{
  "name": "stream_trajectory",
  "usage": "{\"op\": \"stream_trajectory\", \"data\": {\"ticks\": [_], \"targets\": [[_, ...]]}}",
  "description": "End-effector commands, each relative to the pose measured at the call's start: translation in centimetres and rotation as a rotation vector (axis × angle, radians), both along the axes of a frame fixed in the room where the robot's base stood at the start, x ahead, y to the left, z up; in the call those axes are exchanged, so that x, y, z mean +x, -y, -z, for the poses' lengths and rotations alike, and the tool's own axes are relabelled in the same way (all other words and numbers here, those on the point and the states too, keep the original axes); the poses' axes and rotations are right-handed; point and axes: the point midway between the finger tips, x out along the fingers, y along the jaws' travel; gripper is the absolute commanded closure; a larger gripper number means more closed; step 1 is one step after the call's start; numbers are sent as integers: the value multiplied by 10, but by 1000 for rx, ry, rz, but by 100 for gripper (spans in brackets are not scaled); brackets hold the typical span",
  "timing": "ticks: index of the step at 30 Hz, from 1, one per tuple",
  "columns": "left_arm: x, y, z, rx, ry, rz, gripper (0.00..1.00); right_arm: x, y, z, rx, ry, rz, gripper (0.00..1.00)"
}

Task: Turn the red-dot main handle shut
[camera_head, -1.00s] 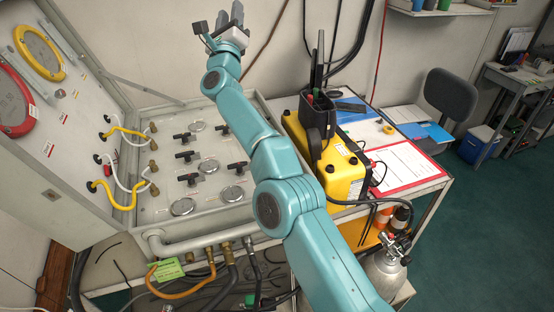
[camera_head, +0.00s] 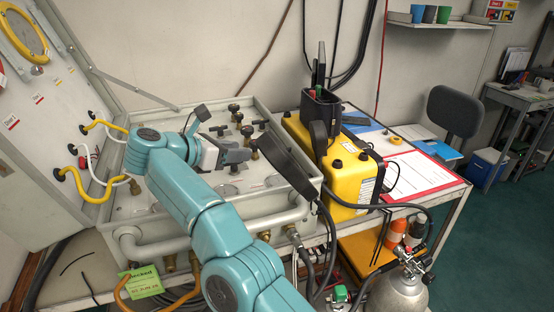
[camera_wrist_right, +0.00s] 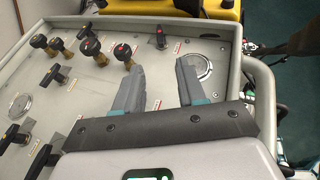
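The air panel (camera_head: 250,104) is an open grey case with several black handles, knobs and round gauges. In the right wrist view, a small black handle with a red mark (camera_wrist_right: 161,37) stands near the panel's far edge, beyond my fingertips. Two round knobs (camera_wrist_right: 122,52) on brass stems also seem to carry reddish centres, too small to be sure. My right gripper (camera_head: 246,152) is low over the panel; in its wrist view (camera_wrist_right: 157,75) the two fingers are apart with nothing between them. In the head view it hides part of the panel. My left gripper is not in view.
A yellow case (camera_head: 347,176) with a black holder stands close right of the panel. A grey pipe (camera_head: 165,249) runs along the panel's front. Yellow and white hoses (camera_head: 92,186) hang at the left. A gas cylinder (camera_head: 392,291) stands below right.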

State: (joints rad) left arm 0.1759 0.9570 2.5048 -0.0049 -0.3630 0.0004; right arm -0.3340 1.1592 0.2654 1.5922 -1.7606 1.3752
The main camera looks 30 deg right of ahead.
Motion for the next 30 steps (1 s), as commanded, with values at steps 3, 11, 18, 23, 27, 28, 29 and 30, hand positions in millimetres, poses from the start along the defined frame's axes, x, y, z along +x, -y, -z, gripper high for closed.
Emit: {"op": "stream_trajectory", "data": {"ticks": [3,11,18,23,27,28,29,30], "targets": [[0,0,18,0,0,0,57,3,26,16,0,2,5,60],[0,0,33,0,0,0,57,13,83,37,-1,1,5,60],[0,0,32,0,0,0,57,19,121,50,-1,0,2,60],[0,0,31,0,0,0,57,21,132,54,-1,1,1,60],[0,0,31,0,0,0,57,22,134,55,-2,1,0,60],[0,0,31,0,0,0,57,22,134,55,-2,1,0,60],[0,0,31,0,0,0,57,22,133,55,-2,1,0,60],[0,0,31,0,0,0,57,22,133,55,-2,1,0,60]]}}
